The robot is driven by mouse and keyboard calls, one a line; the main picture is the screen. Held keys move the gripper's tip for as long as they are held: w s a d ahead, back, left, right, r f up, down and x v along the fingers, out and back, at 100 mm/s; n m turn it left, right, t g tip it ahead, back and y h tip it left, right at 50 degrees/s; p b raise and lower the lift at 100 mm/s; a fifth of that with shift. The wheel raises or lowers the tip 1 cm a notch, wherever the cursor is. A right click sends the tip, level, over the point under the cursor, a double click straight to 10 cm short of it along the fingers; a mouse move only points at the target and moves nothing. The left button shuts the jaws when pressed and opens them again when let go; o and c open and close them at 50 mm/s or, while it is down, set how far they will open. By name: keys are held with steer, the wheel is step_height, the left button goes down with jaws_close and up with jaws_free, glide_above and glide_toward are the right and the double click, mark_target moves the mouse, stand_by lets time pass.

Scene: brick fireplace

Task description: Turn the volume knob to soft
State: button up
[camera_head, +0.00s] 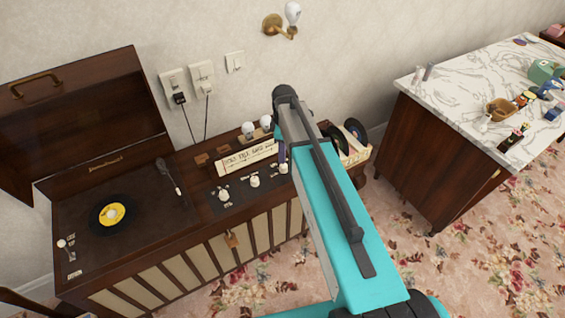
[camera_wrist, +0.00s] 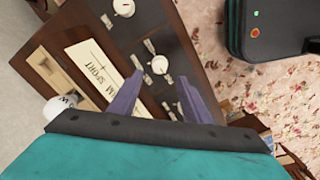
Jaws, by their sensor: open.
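A record console (camera_head: 140,190) has a dark control panel (camera_head: 235,193) with white knobs: a left knob (camera_head: 224,195), a middle knob (camera_head: 254,181) and a right knob (camera_head: 283,168). Their labels are too small to read, so I cannot tell which is volume. My gripper (camera_wrist: 158,88) is open, with two purple fingers pointing at the panel. In the wrist view a white knob (camera_wrist: 159,65) lies just beyond and between the fingertips, and another knob (camera_wrist: 124,8) is at the top edge. In the head view a purple finger shows just above the right knob.
A turntable with a yellow-centred record (camera_head: 112,213) is on the left under the raised lid (camera_head: 80,110). A lettered sign (camera_head: 247,158) stands behind the panel, near white bulbs (camera_head: 266,122). A marble-topped cabinet (camera_head: 450,150) is to the right, with floral carpet (camera_head: 400,235) between.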

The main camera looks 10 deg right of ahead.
mark_target(283, 166)
steer(key=shift+f+p, duration=0.95)
steer(key=shift+f, duration=2.8)
steer(key=c, duration=0.9)
steer(key=shift+a, duration=0.3)
steer(key=shift+c, duration=0.7)
steer(key=shift+d, duration=0.25)
